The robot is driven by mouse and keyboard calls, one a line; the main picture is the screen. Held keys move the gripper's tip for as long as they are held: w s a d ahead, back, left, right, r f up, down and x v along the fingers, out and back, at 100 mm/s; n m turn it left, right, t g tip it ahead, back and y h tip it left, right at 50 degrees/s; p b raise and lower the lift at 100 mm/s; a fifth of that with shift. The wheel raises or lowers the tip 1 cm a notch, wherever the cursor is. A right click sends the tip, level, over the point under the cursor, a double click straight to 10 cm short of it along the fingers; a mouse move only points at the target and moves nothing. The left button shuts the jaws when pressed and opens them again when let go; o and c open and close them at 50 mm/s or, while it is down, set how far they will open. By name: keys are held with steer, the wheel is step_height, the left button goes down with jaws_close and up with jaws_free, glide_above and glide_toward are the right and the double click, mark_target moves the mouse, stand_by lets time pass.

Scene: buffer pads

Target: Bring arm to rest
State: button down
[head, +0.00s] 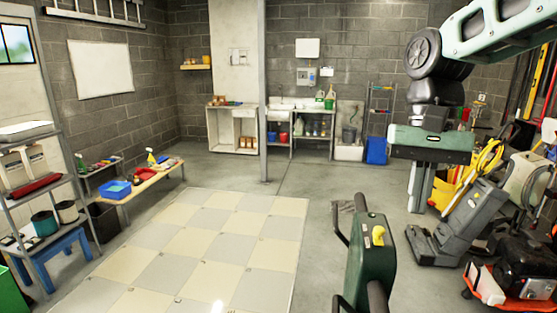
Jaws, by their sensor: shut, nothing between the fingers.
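My arm reaches in from the upper right of the head view and bends down at a dark joint. My gripper (419,188) hangs at its end, pointing down, below a pale green housing. Its fingers are together and nothing is held between them. It hangs in front of the equipment at the right, and I cannot tell how far apart they are.
A checkered floor mat (200,245) lies clear on the left. A wooden bench (145,184) with trays and a metal shelf (40,185) stand at the left wall. A grey post (263,95) rises mid-room. A grey machine (465,215) and a red-black machine (520,275) crowd the right.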

steer(key=s+a+f+n+t, duration=0.1)
steer(key=s+a+f+n, duration=0.3)
steer(key=s+f+n, duration=0.4)
steer(key=s+a+f+n+t, duration=0.1)
steer(key=s+a+f+n, duration=0.2)
steer(key=s+f, duration=0.55)
step_height(320, 180, down, 6)
steer(key=s+b, duration=0.1)
steer(key=b, duration=0.8)
steer(key=shift+s+a, duration=0.2)
steer(key=shift+s, duration=0.15)
steer(key=shift+a, duration=0.1)
